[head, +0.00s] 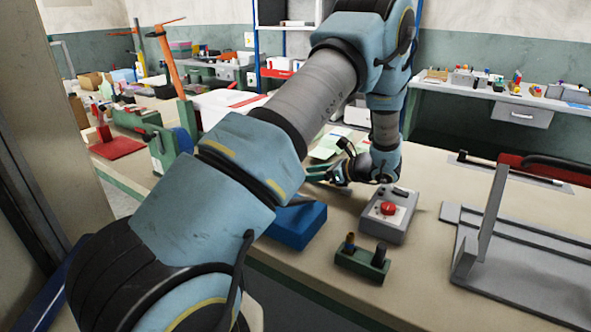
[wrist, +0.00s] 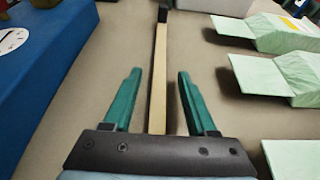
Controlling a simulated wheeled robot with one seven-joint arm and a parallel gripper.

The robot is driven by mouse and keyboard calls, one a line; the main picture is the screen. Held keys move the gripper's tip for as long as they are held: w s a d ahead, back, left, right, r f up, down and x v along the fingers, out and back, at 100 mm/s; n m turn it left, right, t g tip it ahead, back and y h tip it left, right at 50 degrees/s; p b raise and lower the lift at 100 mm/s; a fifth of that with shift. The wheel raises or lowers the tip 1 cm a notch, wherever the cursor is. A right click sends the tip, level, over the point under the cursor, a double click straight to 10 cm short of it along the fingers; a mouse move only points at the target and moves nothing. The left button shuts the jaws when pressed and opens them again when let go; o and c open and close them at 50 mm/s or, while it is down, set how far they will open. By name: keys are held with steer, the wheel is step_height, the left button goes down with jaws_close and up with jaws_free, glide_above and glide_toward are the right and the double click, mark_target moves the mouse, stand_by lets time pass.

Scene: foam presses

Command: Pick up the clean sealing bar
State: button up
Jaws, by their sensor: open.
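In the wrist view a long, narrow tan bar (wrist: 160,48) with a dark far end lies on the bench top, pointing away from me. It looks like a sealing bar, but I cannot tell whether it is clean. My gripper (wrist: 160,73) is open, with its green fingers on either side of the bar and a gap on each side. The bar's near end is hidden behind the gripper body. In the head view my gripper (head: 312,173) is low over the bench, pointing left, and my arm hides the bar.
A blue object with a white dial (wrist: 50,60) stands left of the bar, and pale green packets (wrist: 282,75) lie to its right. In the head view a grey control box with a red button (head: 398,222), a green holder (head: 352,264) and a red-handled press (head: 485,215) stand to the right.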

steer(key=shift+w+a+f, duration=0.25)
steer(key=shift+w+a, duration=0.05)
steer(key=shift+a, duration=0.15)
jaws_close()
stand_by(0.4)
